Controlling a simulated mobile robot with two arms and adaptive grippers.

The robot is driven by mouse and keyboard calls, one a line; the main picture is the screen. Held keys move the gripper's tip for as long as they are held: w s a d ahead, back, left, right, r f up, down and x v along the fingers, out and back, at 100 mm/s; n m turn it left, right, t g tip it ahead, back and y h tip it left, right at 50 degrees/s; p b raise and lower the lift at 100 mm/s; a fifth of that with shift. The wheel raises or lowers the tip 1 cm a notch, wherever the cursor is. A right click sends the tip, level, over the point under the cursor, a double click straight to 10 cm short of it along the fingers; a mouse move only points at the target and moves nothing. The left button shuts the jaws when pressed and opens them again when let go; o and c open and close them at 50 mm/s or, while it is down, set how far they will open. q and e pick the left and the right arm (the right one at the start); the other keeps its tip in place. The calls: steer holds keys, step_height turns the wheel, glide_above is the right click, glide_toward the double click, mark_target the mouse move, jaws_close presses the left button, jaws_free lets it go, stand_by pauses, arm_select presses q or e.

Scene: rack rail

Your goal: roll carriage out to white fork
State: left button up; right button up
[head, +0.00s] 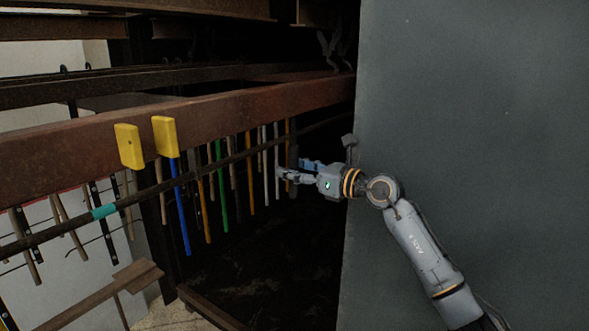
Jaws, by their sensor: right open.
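Several thin coloured rods, the forks, hang in a row below a rusty red beam (230,110). A white fork (277,150) hangs toward the right end of the row, and a second pale one (266,180) is just left of it. My right gripper (283,175) is open, with its fingers pointing left close beside the white fork; I cannot tell whether they touch it. Two yellow blocks (129,146) (165,136) sit on the beam's front at the left. I cannot make out for certain which part is the carriage. My left gripper is not in view.
A blue fork (180,210), a green fork (218,185) and orange ones (203,200) hang farther left. A dark rail with a teal band (104,211) slants across the row. A large grey panel (480,110) fills the right side. The space behind the forks is dark.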

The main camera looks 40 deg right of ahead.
steer(key=shift+s+d+f+b, duration=0.15)
steer(key=shift+s+f+b, duration=0.05)
steer(key=shift+s+b, duration=0.2)
steer(key=b+v, duration=0.7)
steer(key=v, duration=0.1)
steer(key=shift+r, duration=0.2)
steer(key=shift+s, duration=0.1)
steer(key=v, duration=1.2)
